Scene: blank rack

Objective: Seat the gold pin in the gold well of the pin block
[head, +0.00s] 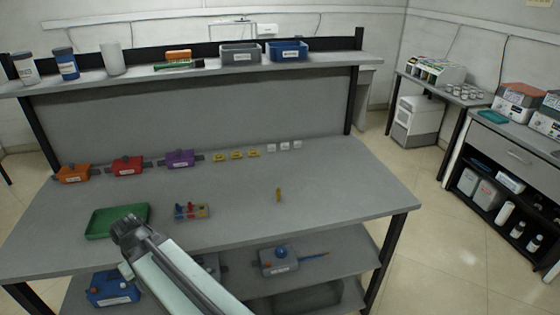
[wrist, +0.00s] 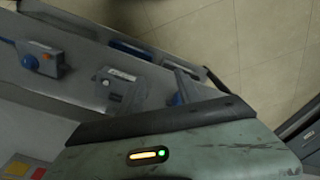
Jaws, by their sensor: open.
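The gold pin (head: 279,195) stands upright and alone on the grey bench, right of the middle. The small pin block (head: 191,213) sits to its left, beside the green tray. The block shows red, blue and yellow-gold parts, too small to tell which opening is the gold well. My folded arm reaches up from the bottom of the head view, its joint in front of the green tray. The wrist view shows the lower shelf, the floor and a pale green panel with a lit indicator.
The green tray (head: 104,222) lies at the bench's front left. Orange (head: 74,174), red (head: 127,166) and purple (head: 180,159) boxes line the back, with small yellow and white pieces to their right. The bench around the pin is clear. A grey device (head: 279,262) stands on the lower shelf.

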